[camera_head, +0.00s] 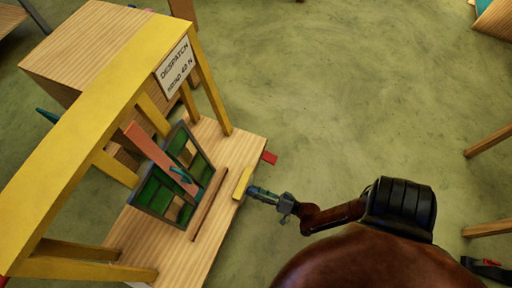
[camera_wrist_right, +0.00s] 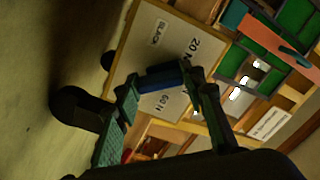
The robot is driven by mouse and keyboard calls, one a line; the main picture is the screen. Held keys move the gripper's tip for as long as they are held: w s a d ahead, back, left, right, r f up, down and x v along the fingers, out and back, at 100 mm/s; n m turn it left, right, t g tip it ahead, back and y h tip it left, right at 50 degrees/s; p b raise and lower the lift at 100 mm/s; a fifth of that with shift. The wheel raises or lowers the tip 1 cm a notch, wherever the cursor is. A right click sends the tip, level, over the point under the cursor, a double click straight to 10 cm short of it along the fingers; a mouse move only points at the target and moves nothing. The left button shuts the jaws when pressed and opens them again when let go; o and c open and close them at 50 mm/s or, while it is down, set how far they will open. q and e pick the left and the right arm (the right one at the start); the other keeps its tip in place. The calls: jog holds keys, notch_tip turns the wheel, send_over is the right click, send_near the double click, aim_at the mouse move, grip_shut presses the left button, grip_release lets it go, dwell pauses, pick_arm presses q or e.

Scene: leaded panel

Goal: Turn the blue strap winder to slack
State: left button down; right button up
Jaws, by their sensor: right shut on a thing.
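The blue strap winder (camera_wrist_right: 165,78) shows in the right wrist view as a short dark blue piece between my right gripper's fingertips (camera_wrist_right: 166,88). The fingers are shut on it, in front of a pale label plate. In the head view my right gripper (camera_head: 264,194) reaches in from the right to the bench's near right edge, by a yellow bar; the winder cannot be told apart from the fingers there. The leaded panel (camera_head: 153,195) has green panes and stands tilted on the bench. A salmon-coloured strap or bar (camera_head: 150,148) crosses it. My left gripper is not in view.
A yellow frame (camera_head: 75,130) with a despatch sign (camera_head: 175,68) stands over the wooden bench (camera_head: 243,146). A yellow bar (camera_head: 242,182) and a brown strip (camera_head: 209,205) lie near its right edge. A red piece (camera_head: 270,157) sticks out there. Green floor right of the bench is open.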

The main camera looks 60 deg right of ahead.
jog(key=shift+n+p, duration=0.35)
jog(key=shift+n, duration=0.85)
jog(key=n, duration=0.2)
jog(key=shift+n+p, duration=0.3)
jog(key=shift+n, duration=0.1)
jog(key=n, duration=0.4)
jog(key=shift+n, duration=0.3)
jog(key=n, duration=0.5)
jog(key=shift+n+p, duration=0.3)
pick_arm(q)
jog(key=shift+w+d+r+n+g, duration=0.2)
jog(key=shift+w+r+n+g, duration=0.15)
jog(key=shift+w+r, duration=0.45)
pick_arm(e)
jog(key=shift+n, duration=0.3)
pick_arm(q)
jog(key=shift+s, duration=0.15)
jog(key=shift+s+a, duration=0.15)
